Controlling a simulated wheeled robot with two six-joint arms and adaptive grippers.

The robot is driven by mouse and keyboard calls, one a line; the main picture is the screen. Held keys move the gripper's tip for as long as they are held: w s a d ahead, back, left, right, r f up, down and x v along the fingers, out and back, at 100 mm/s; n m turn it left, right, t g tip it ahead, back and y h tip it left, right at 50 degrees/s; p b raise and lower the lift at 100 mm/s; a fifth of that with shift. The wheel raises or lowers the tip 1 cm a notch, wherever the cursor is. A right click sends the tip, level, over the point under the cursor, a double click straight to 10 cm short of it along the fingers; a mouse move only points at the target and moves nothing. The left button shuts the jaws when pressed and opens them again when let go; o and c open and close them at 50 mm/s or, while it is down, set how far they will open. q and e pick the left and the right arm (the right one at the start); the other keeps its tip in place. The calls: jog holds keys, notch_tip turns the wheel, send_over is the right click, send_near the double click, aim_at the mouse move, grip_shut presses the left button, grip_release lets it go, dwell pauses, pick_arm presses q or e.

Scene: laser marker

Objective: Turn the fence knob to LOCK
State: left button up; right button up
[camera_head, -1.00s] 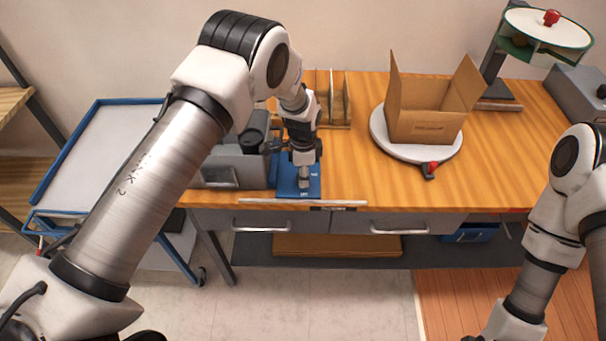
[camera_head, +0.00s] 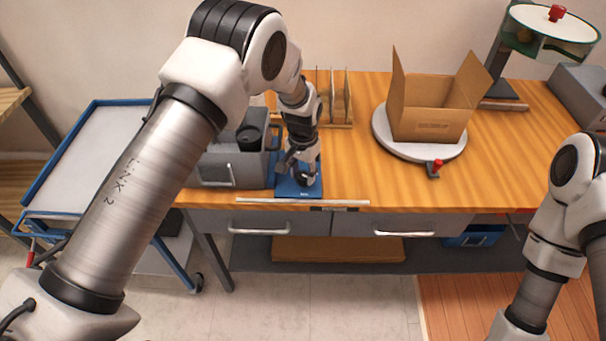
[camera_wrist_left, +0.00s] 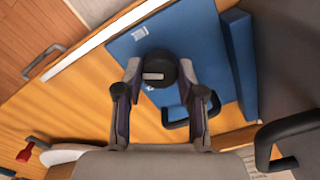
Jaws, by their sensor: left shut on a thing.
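The fence knob (camera_wrist_left: 158,68) is a dark round knob with a light pointer mark, on a blue plate. The blue plate (camera_wrist_left: 200,40) fills the upper middle of the left wrist view and lies near the table's front edge in the head view (camera_head: 285,190). My left gripper (camera_wrist_left: 157,82) is shut on the knob, one finger on each side of it. In the head view the left gripper (camera_head: 303,178) points down over the plate and hides most of the knob. My right arm shows at the right edge, with its gripper out of the frame.
An open cardboard box (camera_head: 428,120) sits on a round white turntable (camera_head: 383,133) to the right. The wooden table top (camera_head: 355,170) is clear between plate and turntable.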

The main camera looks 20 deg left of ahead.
pick_arm(q)
jog(key=n, duration=0.2)
jog(key=n+b, duration=0.1)
jog(key=n, duration=0.3)
jog(key=shift+s+f, duration=0.2)
jog(key=shift+f, duration=0.05)
jog(key=n+b, duration=0.1)
jog(key=n, duration=0.5)
jog(key=shift+r, duration=0.1)
jog(key=o, duration=1.1)
jog(key=shift+w, duration=0.1)
jog(key=shift+o, duration=0.2)
jog(key=shift+w, duration=0.1)
jog(key=shift+r, duration=0.15)
